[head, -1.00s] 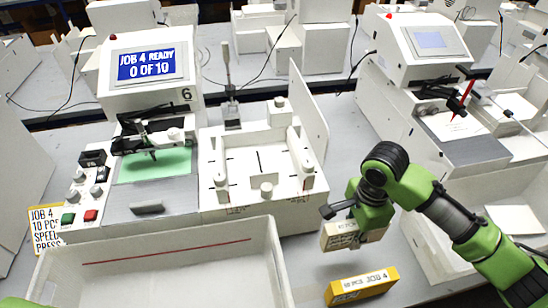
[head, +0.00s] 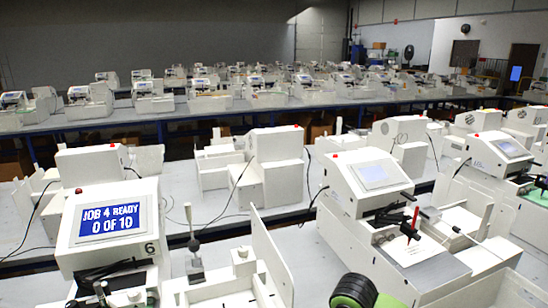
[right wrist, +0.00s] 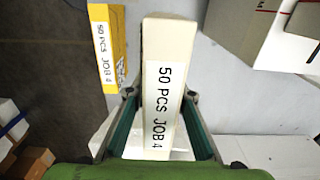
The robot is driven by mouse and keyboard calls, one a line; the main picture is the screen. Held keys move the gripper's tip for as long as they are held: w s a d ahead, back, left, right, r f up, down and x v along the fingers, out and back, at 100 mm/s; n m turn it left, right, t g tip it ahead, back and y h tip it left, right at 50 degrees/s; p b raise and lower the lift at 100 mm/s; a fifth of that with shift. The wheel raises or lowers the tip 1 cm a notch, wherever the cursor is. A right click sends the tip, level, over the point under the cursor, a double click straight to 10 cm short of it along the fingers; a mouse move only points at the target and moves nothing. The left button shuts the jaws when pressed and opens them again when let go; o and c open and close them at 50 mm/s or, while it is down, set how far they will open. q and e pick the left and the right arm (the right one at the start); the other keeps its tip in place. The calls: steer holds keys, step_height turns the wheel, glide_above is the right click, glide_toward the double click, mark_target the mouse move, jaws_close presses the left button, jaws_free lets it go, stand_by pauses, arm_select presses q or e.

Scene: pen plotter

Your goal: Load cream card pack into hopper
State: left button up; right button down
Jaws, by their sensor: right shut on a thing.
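In the right wrist view my right gripper (right wrist: 161,95) is shut on the cream card pack (right wrist: 166,50), one finger along each side. The pack carries a white label reading "50 PCS JOB 4". A yellow pack (right wrist: 105,45) with a similar label lies to its left, apart from it. In the head view the hopper (head: 272,258) beside plotter 6 shows only its upper parts at the bottom edge; its floor is out of frame. The plotter's screen (head: 110,219) reads "JOB 4 READY 0 OF 10". My left gripper is not in view.
A neighbouring plotter (head: 375,175) with a red pen stands to the right in the head view. Rows of similar machines fill the hall behind.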

step_height(320, 180, up, 3)
steer(key=shift+f+p, duration=0.1)
steer(key=shift+p, duration=0.65)
steer(key=shift+s+d+n+b, duration=0.1)
steer(key=shift+d+n+b, duration=0.2)
steer(key=shift+n+b, duration=0.55)
arm_select(q)
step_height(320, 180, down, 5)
steer(key=b, duration=0.5)
steer(key=shift+b, duration=0.35)
arm_select(e)
steer(key=s+d+r+n, duration=0.5)
steer(key=s+n, duration=0.2)
steer(key=n, duration=0.5)
steer(key=shift+s+d, duration=0.15)
steer(key=shift+s, duration=0.25)
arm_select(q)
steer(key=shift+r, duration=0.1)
